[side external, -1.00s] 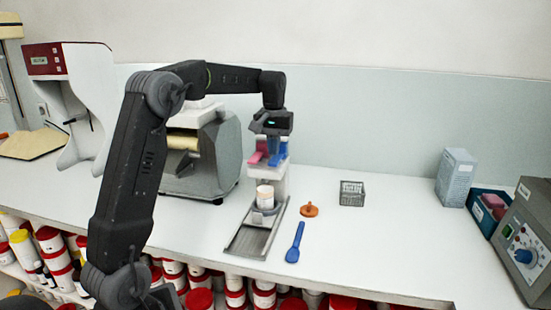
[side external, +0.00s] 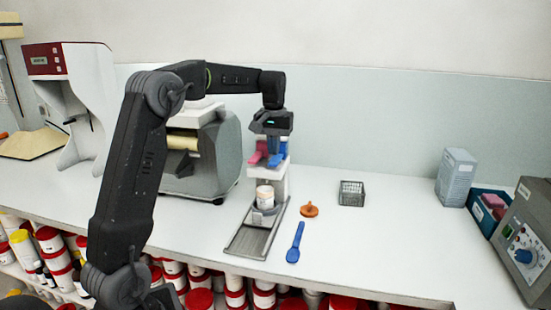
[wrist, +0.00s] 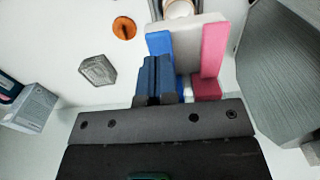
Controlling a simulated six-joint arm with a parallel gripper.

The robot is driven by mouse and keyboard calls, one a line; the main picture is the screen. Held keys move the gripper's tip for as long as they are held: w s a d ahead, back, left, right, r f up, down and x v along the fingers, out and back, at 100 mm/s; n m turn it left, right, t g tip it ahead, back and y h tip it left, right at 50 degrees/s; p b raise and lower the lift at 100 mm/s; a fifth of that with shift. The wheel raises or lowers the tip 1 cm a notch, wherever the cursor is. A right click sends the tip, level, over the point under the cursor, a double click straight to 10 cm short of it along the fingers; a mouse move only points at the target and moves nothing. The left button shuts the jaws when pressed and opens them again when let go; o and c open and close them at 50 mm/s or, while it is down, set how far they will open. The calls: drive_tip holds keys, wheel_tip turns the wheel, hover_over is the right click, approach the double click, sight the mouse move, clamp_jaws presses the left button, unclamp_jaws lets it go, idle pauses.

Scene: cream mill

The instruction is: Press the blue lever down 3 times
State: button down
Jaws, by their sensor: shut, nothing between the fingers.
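The dispenser (side external: 281,187) stands mid-counter with a blue lever (side external: 282,158) and a pink lever (side external: 257,157) side by side at its top. In the wrist view the blue lever (wrist: 159,42) shows just beyond my fingertips, and the pink lever (wrist: 214,48) is to its right. My gripper (side external: 272,147) points down from above at the blue lever. In the wrist view its dark blue fingers (wrist: 154,64) are together, with nothing between them, and they partly cover the blue lever. I cannot tell whether the fingertips touch it. A white cup (side external: 265,196) stands under the levers.
A blue spoon (side external: 296,243), an orange piece (side external: 309,210) and a wire basket (side external: 351,193) lie to the right. A grey mill (side external: 215,155) stands close on the left. A metal drip tray (side external: 252,243) extends in front.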

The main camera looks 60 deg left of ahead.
sight(274, 161)
drive_tip(key=shift+f, duration=1.55)
idle(0.4)
drive_tip(key=shift+r, duration=3.55)
drive_tip(key=shift+f, duration=2)
